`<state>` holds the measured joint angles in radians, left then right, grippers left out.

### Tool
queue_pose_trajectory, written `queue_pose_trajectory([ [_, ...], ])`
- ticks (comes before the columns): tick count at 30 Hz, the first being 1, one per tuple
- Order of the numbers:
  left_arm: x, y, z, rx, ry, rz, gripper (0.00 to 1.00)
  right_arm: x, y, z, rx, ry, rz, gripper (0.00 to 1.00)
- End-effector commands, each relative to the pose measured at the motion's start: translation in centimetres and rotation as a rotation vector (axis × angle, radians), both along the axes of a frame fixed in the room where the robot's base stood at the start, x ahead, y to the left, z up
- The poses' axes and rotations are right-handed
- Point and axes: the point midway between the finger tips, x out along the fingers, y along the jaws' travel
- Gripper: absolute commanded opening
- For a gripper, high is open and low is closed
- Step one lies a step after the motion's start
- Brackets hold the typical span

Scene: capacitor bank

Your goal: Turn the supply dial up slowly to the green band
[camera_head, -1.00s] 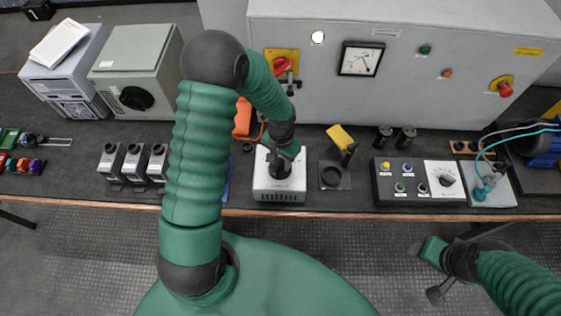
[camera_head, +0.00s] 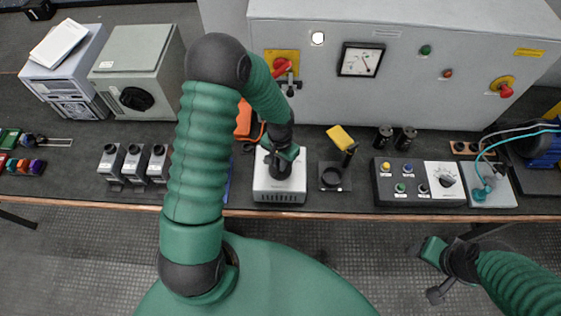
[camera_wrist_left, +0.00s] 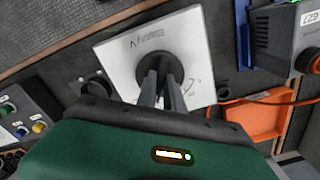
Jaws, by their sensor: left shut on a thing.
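The supply unit is a small white box (camera_head: 277,193) at the front edge of the bench, left of centre in the head view. Its round black dial (camera_wrist_left: 158,72) is on the top face in the left wrist view. My left gripper (camera_wrist_left: 163,88) points down at the dial and is shut on it, with its fingers covering part of it. Print and a curved mark show on the white face (camera_wrist_left: 191,45), but no green band can be made out. My right gripper (camera_head: 436,268) hangs in front of the bench at lower right, away from the dial; its jaws are unclear.
A panel meter (camera_head: 361,59) is on the grey cabinet (camera_head: 400,100) behind. A black ring stand (camera_head: 334,177) and yellow block (camera_head: 341,137) are right of the supply. A button box (camera_head: 401,183) stands farther right. An orange tray (camera_wrist_left: 262,118) lies close by.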

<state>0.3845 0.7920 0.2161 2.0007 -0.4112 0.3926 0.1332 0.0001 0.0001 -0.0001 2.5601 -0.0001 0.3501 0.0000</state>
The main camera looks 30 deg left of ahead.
Motion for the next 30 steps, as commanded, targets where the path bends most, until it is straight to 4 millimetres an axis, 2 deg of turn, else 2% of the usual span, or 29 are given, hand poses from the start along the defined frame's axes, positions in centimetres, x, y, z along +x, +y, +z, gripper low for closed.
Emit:
queue_pose_trajectory([
  [3,0.3,0.0,0.6,-0.001,-0.007,-0.137,0.00,0.0,0.0,1.4,0.000,0.000,0.000,0.61],
  [7,0.3,0.1,0.4,0.002,-0.007,-0.275,0.00,0.0,0.0,2.0,0.000,0.000,0.000,0.61],
  [16,0.4,0.1,0.2,0.002,-0.010,-0.308,0.00,0.0,0.0,1.9,0.000,0.000,0.000,0.61],
  [17,0.4,0.1,0.2,0.002,-0.010,-0.308,0.13,0.0,0.0,1.9,0.000,0.000,0.000,0.61],
  [21,0.3,0.1,0.2,0.001,-0.008,-0.308,0.31,0.0,0.0,1.9,0.000,0.000,0.000,0.61],
  [22,0.3,0.1,0.2,0.001,-0.008,-0.308,0.34,0.0,0.0,1.9,0.000,0.000,0.000,0.61],
  [30,0.2,0.0,0.1,0.000,-0.005,-0.307,0.34,0.0,0.0,1.9,0.000,0.000,0.000,0.61],
])
